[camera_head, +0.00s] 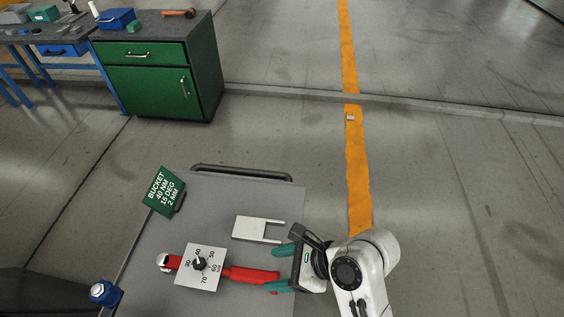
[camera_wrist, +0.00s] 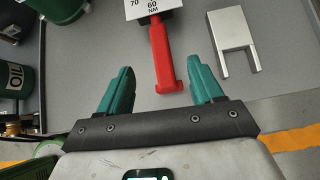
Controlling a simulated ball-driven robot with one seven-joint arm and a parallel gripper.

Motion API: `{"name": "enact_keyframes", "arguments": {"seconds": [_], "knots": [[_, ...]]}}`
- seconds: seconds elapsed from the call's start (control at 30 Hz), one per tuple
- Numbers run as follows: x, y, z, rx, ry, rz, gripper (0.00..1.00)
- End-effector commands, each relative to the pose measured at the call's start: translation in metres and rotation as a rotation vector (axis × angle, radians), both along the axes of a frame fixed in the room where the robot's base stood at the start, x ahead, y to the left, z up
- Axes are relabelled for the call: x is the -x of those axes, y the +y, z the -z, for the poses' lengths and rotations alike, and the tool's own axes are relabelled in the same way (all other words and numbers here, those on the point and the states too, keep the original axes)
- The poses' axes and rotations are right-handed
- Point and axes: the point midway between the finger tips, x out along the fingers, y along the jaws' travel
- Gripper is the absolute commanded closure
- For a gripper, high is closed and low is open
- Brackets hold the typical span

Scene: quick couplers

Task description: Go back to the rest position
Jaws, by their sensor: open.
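My gripper (camera_head: 282,268) is at the right edge of a grey cart top, with its teal fingers spread. A white square plate with a dial (camera_head: 200,267) and numbers sits over the tool's middle. In the wrist view, the handle and fingers look apart.
The grey cart (camera_head: 225,200) has a black rail at its far edge. A light grey forked plate (camera_head: 257,229) lies behind the tool. A green sign (camera_head: 163,192) stands at the far left corner, a blue object (camera_head: 104,293) at the left edge. A green cabinet (camera_head: 155,88) stands farther back.

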Motion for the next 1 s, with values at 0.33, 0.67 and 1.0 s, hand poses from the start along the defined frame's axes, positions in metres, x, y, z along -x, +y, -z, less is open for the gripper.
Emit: {"name": "enact_keyframes", "arguments": {"seconds": [0.33, 0.67, 1.0], "knots": [[0.005, -0.025, 0.015, 0.071, -0.116, -0.069, 0.34], [0.041, -0.127, 0.062, 0.404, -0.494, -0.465, 0.34], [0.105, -0.231, 0.086, 0.697, -0.674, -1.056, 0.34]]}}
